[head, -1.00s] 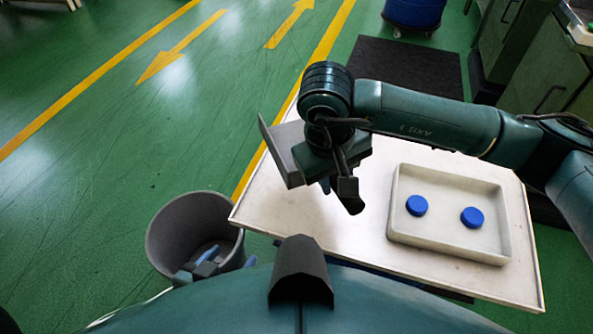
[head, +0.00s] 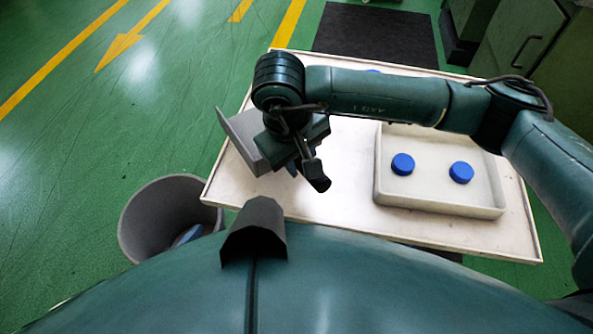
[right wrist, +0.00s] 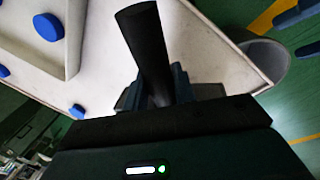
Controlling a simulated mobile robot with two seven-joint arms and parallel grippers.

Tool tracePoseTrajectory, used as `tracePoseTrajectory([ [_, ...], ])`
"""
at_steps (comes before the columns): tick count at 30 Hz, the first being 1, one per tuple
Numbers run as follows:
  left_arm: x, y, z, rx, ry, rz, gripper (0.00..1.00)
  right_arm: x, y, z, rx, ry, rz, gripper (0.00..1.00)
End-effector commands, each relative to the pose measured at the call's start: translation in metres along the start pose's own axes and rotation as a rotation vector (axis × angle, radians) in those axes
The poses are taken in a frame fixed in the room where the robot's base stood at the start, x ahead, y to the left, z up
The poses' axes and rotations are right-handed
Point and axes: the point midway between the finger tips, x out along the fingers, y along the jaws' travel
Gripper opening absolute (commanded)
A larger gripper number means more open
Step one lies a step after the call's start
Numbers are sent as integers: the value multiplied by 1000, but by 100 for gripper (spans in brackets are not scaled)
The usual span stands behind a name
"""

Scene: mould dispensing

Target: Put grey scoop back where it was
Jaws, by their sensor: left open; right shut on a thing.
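My right gripper (head: 290,150) is shut on the grey scoop (head: 240,138) and holds it above the left part of the white table. The scoop's flat grey part sticks out to the left, and a dark handle (head: 315,174) points down to the right.
A white table (head: 330,208) bears a shallow cream tray (head: 432,196) with two blue caps (head: 402,164) inside. Another blue piece (head: 372,71) lies at the back, mostly behind my arm. A grey bin (head: 140,212) stands left of the table, something blue in it. Green floor is free at left.

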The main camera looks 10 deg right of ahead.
Motion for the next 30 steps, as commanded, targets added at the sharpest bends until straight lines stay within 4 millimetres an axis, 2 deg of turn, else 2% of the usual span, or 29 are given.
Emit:
tracePoseTrajectory([
  [8,2,-1,6,-1,-17,-3,65,26,-5,0,0,1,-1,0],
  [13,2,-1,7,-1,-20,-3,65,50,-10,1,0,-1,-1,0],
  [23,4,-2,8,0,-15,-3,65,55,-11,0,-1,4,0,0],
  [24,4,-2,7,2,-10,-3,65,56,-11,1,-1,3,0,27],
  [30,2,-1,-2,3,7,-2,65,55,-11,1,-1,2,0,44],
])
